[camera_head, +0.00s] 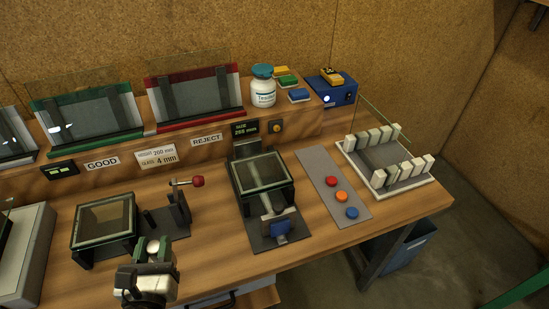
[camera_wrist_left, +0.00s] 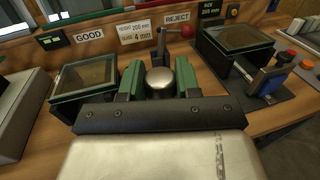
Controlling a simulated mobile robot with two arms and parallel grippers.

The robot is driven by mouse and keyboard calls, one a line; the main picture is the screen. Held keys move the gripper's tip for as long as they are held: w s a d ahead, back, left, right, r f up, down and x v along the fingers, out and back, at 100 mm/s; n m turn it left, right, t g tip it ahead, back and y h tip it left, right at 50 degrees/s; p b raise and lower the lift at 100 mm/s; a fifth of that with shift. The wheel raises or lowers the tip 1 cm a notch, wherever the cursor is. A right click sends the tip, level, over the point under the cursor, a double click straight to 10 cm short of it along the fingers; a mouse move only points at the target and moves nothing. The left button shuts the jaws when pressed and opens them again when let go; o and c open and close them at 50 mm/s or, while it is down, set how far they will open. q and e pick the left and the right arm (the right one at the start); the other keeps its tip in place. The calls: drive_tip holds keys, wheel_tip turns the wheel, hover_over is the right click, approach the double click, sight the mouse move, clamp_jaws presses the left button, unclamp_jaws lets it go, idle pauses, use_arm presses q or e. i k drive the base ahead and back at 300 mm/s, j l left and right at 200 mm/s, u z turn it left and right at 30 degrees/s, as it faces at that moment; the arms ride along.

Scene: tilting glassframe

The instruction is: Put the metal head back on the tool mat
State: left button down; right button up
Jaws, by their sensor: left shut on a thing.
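The metal head (camera_head: 153,246), a small silver dome, is between the fingers of my left gripper (camera_head: 150,255), at the lower left of the head view. In the left wrist view my left gripper (camera_wrist_left: 160,84) is shut on the metal head (camera_wrist_left: 160,79), with a green-edged finger on either side. The grey strip that looks like the tool mat (camera_head: 318,163) lies on the right part of the bench, carrying a red, an orange and a blue round piece. The gripper is well to the left of this mat. My right gripper is out of view.
Left to right on the bench are a glass-topped frame (camera_head: 104,216), a stand with a red knob (camera_head: 198,181), a fixture with a glass pane (camera_head: 260,172) and blue block, and a white-post rack (camera_head: 409,184). A raised ledge with glass racks and a bottle (camera_head: 263,91) runs behind.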

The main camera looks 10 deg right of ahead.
sight(313, 154)
drive_tip(key=l, duration=0.85)
drive_tip(key=i+l, duration=0.15)
drive_tip(key=l, duration=0.75)
drive_tip(key=i+l, duration=0.2)
drive_tip(key=i, duration=0.2)
drive_tip(key=i+l, duration=0.2)
drive_tip(key=i, duration=0.2)
